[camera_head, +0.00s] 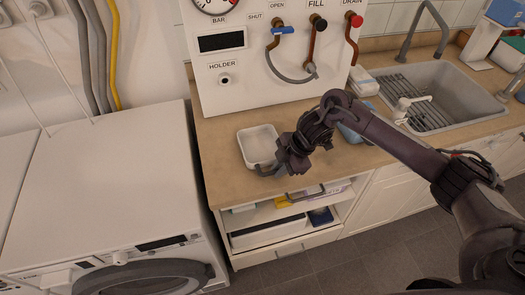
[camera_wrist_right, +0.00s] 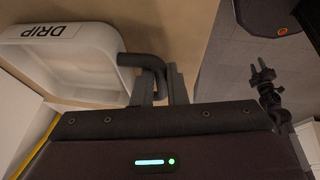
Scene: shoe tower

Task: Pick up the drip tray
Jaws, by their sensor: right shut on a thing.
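The drip tray (camera_head: 243,148) is a small white square tray at the front of the wooden counter, below the holder on the panel. Its label "DRIP" and dark bent handle show in the right wrist view, where the tray (camera_wrist_right: 113,42) fills the upper left. My right gripper (camera_head: 279,171) is at the tray's front edge. In the wrist view its fingers (camera_wrist_right: 161,88) are shut on the handle. I cannot tell whether the tray touches the counter. My left gripper (camera_wrist_right: 262,72) shows small in the wrist view, with its fingers apart and empty.
A white panel (camera_head: 240,80) with valves and a hose stands behind the tray. A blue object (camera_head: 350,133) sits behind my right arm, and a sink (camera_head: 450,85) is at the right. The washing machine (camera_head: 105,180) is at the left. An open shelf (camera_head: 270,213) lies below.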

